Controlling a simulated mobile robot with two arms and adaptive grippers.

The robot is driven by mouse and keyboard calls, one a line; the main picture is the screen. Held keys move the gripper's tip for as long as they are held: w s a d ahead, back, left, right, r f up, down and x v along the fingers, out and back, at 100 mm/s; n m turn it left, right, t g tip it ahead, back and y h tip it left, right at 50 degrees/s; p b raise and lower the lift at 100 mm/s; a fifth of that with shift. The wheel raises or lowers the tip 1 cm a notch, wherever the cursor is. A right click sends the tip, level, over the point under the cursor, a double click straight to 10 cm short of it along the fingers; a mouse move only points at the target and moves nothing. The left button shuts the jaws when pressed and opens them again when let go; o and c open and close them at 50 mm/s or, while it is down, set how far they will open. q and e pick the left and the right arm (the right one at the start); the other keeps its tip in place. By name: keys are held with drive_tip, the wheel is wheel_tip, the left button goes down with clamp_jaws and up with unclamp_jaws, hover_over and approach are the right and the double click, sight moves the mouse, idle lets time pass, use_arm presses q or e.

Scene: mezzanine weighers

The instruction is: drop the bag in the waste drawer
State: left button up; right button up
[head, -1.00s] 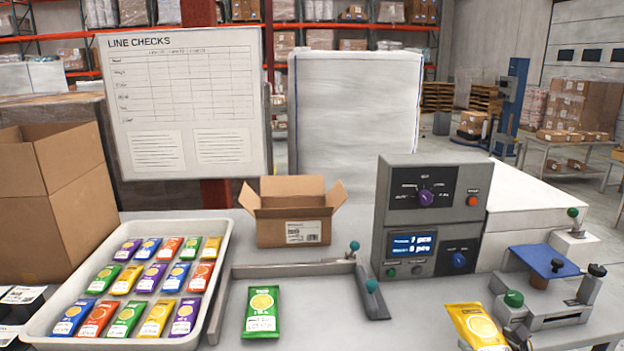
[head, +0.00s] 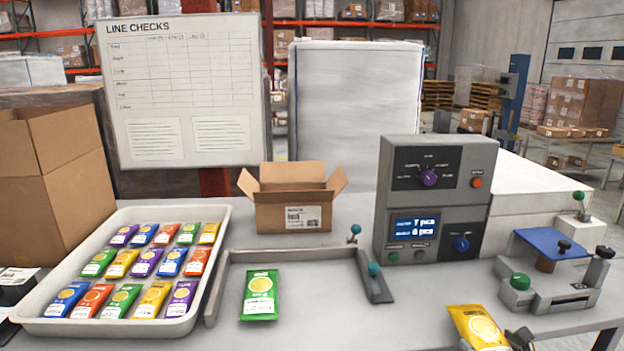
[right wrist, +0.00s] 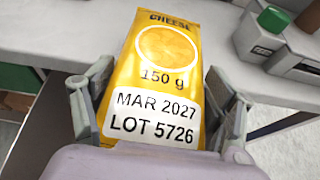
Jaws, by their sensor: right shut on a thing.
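My right gripper (right wrist: 158,88) is shut on a yellow bag (right wrist: 165,60), with a finger on each side of it. The bag reads "CHEESE", 150 g, MAR 2027, LOT 5726 in the right wrist view. In the head view the bag (head: 478,328) is at the bottom edge, right of centre, by the table's front; most of the gripper is cut off there. I cannot make out the waste drawer in either view. A green surface (right wrist: 18,78) shows at the left edge of the right wrist view; I cannot tell what it is. My left gripper is not in view.
A white tray (head: 213,262) of several coloured bags is at left. A green bag (head: 260,295) lies in front of an angled metal guide (head: 290,254). An open carton (head: 293,217), a control box (head: 437,195) and a small device with a blue plate (head: 548,243) stand on the table.

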drive_tip(key=o, duration=1.3)
drive_tip(key=v, duration=1.2)
drive_tip(key=shift+d, duration=0.1)
